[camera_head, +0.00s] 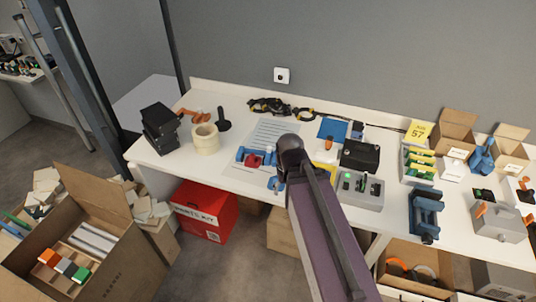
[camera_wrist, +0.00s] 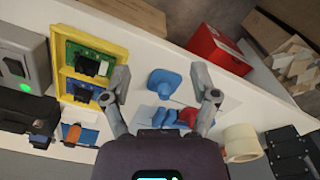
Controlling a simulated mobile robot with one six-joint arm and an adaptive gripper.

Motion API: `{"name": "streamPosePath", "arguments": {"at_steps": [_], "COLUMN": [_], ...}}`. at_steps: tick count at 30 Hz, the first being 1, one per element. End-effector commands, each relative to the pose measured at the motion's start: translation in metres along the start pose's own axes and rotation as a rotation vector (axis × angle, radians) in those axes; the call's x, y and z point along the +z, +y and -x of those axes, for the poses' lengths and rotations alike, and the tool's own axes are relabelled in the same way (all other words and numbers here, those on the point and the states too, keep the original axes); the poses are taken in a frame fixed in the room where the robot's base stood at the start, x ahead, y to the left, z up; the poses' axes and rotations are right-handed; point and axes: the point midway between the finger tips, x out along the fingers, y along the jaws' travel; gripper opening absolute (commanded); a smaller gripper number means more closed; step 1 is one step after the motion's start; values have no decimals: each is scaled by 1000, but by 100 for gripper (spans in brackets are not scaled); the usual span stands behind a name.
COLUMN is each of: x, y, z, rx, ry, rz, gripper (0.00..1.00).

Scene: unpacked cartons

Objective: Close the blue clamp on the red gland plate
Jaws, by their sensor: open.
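A small red piece, apparently the gland plate (camera_head: 254,160), lies on the white bench among blue clamp parts (camera_head: 241,154). In the wrist view the red piece (camera_wrist: 187,115) is beside low blue parts (camera_wrist: 165,114), partly hidden by my wrist. A larger rounded blue part (camera_wrist: 163,82), which may be the clamp's handle, lies nearer the bench's front edge. I cannot tell whether the blue parts are joined. My gripper (camera_wrist: 166,88) is open above them, one finger on either side of the rounded blue part, holding nothing. The head view mostly hides my gripper behind my arm.
A tape roll (camera_head: 205,139) and black boxes (camera_head: 160,128) stand on the other. A red kit box (camera_head: 207,212) is below the bench.

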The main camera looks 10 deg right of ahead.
Motion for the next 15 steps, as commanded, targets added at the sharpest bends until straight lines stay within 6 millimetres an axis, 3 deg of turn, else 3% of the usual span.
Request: {"name": "streamPosePath", "arguments": {"at_steps": [2,4,8,11,15], "x": [0,0,-7,-22,-57], "y": [0,0,0,0,0], "z": [0,0,2,6,15], "rx": [0,0,0,0,0], "ry": [0,0,0,0,0], "rz": [0,0,8,25,70], "gripper": [77,65,65,65,65]}}
